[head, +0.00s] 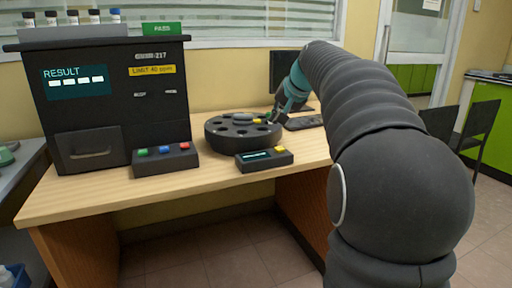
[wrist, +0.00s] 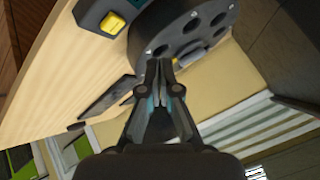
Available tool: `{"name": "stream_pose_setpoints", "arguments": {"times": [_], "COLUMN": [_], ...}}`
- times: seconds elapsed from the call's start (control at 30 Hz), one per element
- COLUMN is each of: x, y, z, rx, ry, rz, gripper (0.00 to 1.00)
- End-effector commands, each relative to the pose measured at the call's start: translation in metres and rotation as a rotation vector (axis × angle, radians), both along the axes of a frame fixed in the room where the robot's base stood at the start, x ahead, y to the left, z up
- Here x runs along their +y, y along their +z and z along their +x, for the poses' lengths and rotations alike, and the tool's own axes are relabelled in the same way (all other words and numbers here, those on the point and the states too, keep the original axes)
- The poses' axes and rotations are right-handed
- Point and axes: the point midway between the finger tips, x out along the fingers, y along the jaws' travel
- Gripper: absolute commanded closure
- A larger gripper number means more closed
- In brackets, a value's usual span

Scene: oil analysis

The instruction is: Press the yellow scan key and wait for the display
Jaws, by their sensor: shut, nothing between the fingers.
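The scanner box (head: 268,165) is a small dark unit at the front of the wooden desk. Its yellow scan key (head: 280,149) is on the right of its top, beside a small teal display (head: 257,156) with a pale line too small to read. In the wrist view the yellow key (wrist: 113,22) is at upper left, apart from my fingertips. My gripper (wrist: 159,66) is shut and empty, with its tips beside the round carousel in that view. In the head view my gripper (head: 277,114) is small and partly hidden, behind the scanner box near the carousel's right edge.
The dark round carousel (head: 242,133) with holes stands behind the scanner box. A box with green, blue and red buttons (head: 165,160) stands left, before a large black analyser (head: 110,110) with a RESULT screen. A keyboard (head: 304,122) and monitor (head: 285,70) are behind.

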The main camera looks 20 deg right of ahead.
Motion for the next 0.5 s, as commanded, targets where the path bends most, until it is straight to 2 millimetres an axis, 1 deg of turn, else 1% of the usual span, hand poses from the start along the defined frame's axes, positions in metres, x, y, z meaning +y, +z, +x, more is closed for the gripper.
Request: {"name": "stream_pose_setpoints", "arguments": {"times": [0.03,0.1,0.2,0.5], "x": [-0.012,-0.022,-0.031,-0.033], "y": [0.002,0.006,0.008,0.009], "z": [0.01,0.02,0.027,0.029], "rx": [-0.008,-0.021,-0.031,-0.035], "ry": [-0.015,-0.027,-0.037,-0.04], "rz": [0.012,0.026,0.037,0.04], "gripper": [1.0,1.0,1.0,1.0]}}
